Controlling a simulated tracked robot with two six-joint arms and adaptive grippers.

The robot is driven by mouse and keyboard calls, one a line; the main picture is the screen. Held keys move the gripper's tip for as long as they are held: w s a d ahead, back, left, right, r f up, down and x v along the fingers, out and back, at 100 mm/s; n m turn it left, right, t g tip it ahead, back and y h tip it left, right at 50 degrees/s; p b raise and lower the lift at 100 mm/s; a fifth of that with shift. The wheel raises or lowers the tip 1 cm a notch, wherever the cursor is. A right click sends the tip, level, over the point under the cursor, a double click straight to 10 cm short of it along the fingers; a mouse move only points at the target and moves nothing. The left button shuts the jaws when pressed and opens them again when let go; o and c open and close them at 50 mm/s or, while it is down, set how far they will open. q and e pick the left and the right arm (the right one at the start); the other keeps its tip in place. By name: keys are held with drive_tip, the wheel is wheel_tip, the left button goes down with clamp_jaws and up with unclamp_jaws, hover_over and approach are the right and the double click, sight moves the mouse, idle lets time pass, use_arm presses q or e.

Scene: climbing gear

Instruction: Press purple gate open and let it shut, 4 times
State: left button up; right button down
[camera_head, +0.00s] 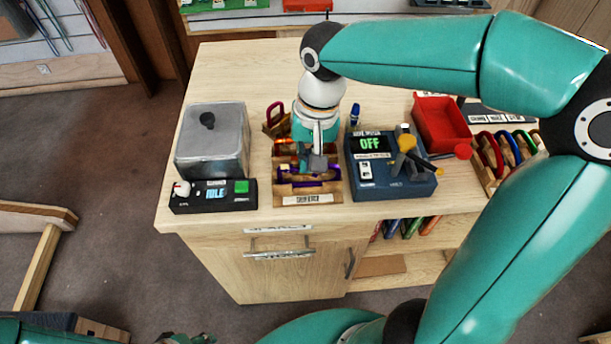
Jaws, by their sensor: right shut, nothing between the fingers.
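A purple carabiner (327,183) lies in a wooden rack (308,200) on the counter, with a small label on the rack's front. Its gate is too small to make out, so I cannot tell whether it is open or shut. My right gripper (317,168) points down over the rack, right at or just above the purple carabiner. It is shut and holds nothing. It hides part of the rack and the carabiner.
A red carabiner (274,114) stands at the rack's back. A metal box (212,150) and a black control unit (213,196) are left of it. A blue device (385,188) reading OFF is close on the right. A red tray (442,122) stands farther right. The counter's back left is clear.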

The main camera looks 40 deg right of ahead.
drive_tip(key=shift+r+p, duration=3)
drive_tip(key=shift+r, duration=0.55)
drive_tip(key=shift+f, duration=0.1)
drive_tip(key=shift+b, duration=0.5)
wheel_tip(320, 180, down, 3)
drive_tip(key=b, duration=0.7)
drive_tip(key=shift+b, duration=0.4)
drive_tip(key=shift+f+b, duration=0.45)
